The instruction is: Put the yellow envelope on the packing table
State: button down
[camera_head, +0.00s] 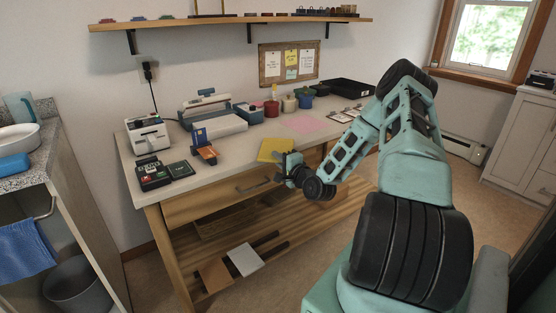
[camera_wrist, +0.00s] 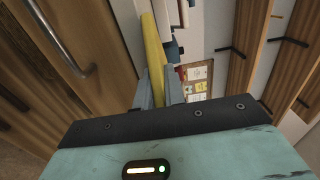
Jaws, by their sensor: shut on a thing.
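The yellow envelope (camera_head: 276,149) is in my gripper (camera_head: 281,162), at the front edge of the packing table (camera_head: 142,185). In the wrist view the envelope (camera_wrist: 154,62) is seen nearly edge-on, a yellow strip between the two grey fingers of my gripper (camera_wrist: 160,88). The fingers are shut on it. In the head view the envelope overlaps the tabletop near the front edge; I cannot tell whether it touches the top. My gripper is in front of the table's drawer side.
On the tabletop stand a label printer (camera_head: 149,136), a card terminal (camera_head: 153,176), a laminator-like machine (camera_head: 213,122) and a black tray (camera_head: 345,88). A pink sheet (camera_head: 303,124) lies behind the envelope. A shelf (camera_head: 230,22) hangs above. Bare tabletop shows around the envelope.

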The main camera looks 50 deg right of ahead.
jog(key=c, duration=1.5)
grip_release()
jog(key=shift+f, duration=0.1)
jog(key=shift+r, duration=0.3)
jog(key=v, duration=1.2)
jog(key=shift+f, duration=0.2)
